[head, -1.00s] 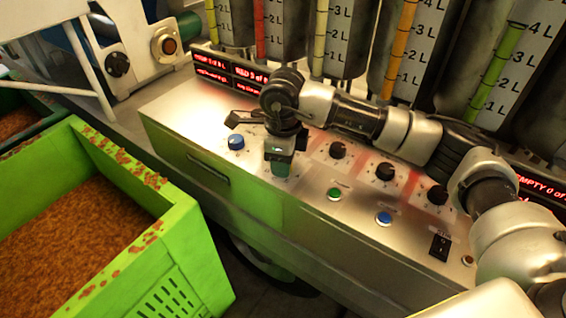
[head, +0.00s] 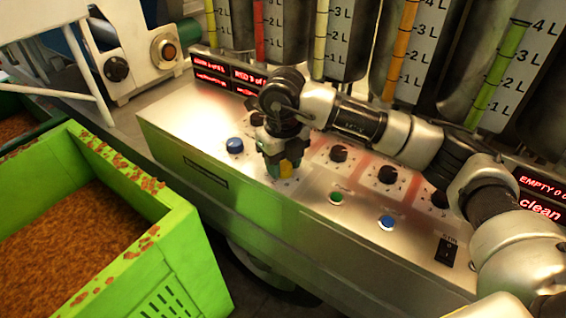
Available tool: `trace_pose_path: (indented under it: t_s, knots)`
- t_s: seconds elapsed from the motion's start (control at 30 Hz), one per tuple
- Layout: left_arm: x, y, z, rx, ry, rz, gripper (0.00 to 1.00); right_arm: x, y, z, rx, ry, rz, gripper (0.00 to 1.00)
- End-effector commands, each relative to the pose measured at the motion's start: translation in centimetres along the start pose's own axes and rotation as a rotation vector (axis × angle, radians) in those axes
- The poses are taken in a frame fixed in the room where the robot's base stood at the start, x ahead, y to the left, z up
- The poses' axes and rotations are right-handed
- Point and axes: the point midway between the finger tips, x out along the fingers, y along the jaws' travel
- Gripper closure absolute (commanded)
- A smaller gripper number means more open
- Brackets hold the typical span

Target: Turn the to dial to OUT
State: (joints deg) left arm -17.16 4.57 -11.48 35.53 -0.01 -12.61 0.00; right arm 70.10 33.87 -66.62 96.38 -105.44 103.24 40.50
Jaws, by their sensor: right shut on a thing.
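A metal control panel (head: 330,235) carries a row of black dials and a lower row of coloured controls. My right gripper (head: 285,168) points down at the lower row and is shut on a small control there, which seems to be the to dial. The fingers hide most of that control, and its label and pointer cannot be read. A bit of yellow shows between the fingers. My left gripper is not in view.
A blue knob (head: 235,145) sits left of my gripper; a green button (head: 336,196), another blue knob (head: 387,222) and a black switch (head: 446,250) sit right. Black dials (head: 338,153) are close behind. A green crate (head: 185,240) stands front left.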

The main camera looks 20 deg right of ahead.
Motion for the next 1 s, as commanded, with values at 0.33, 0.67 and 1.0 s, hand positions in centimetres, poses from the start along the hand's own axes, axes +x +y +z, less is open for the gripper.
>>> trace_pose_path:
  t_s: [0.33,0.67,1.0]
  knots:
    - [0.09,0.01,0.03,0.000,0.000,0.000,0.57,0.08,0.02,-0.04,0.040,0.002,0.000,0.82]
    - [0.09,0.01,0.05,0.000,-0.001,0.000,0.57,0.09,0.01,-0.04,0.040,0.002,0.000,0.49]
    - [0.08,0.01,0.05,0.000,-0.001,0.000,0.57,0.03,0.01,-0.01,0.039,0.001,0.000,0.33]
